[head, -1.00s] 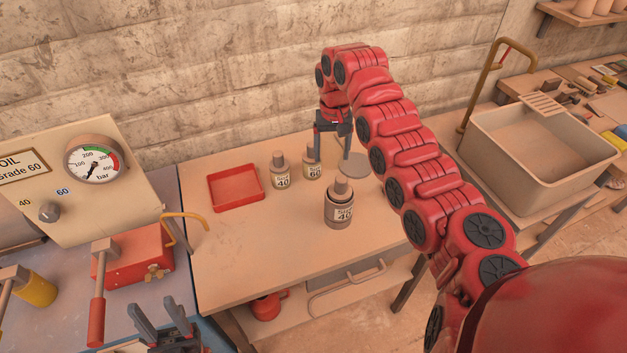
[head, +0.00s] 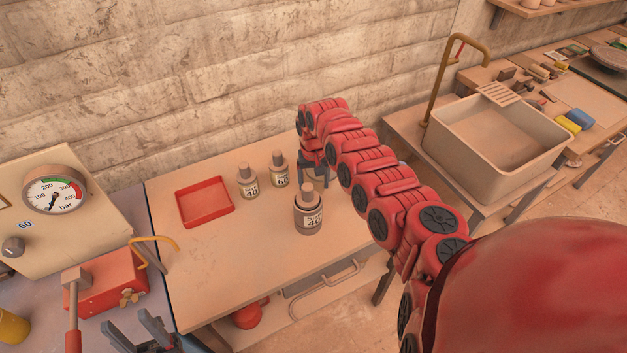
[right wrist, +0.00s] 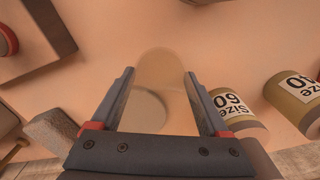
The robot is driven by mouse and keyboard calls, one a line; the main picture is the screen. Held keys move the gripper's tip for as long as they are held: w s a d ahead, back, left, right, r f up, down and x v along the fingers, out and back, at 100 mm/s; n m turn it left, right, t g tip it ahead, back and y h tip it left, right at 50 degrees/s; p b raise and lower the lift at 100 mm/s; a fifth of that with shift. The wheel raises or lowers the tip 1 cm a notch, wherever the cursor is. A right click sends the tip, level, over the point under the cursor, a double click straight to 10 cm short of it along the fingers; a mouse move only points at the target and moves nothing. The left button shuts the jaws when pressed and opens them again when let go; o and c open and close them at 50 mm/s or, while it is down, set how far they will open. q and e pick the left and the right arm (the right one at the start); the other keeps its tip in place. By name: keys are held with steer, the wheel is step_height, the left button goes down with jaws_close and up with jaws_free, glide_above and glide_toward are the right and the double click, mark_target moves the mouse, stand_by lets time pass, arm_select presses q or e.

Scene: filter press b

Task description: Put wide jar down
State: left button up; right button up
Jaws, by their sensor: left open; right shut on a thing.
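My right gripper (head: 314,172) is low over the wooden table (head: 250,250), behind the bottles. In the right wrist view its two fingers (right wrist: 163,100) stand on either side of a faint, see-through round shape, which I take as the wide jar (right wrist: 165,72). A pale disc (right wrist: 146,108) shows beneath it. In the head view the jar is hidden or too faint to make out, so I cannot tell whether it touches the table. My left gripper (head: 142,333) is open and empty at the bottom left, near the press bench.
A small Size 40 bottle (head: 248,184) and a Size 60 bottle (head: 279,172) stand left of the right gripper. A larger Size 40 bottle (head: 308,214) stands in front. A red tray (head: 204,202) lies left; a sink (head: 495,135) stands right. The table's front left is clear.

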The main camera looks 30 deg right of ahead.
steer(key=shift+f, duration=0.1)
steer(key=o, duration=1.4)
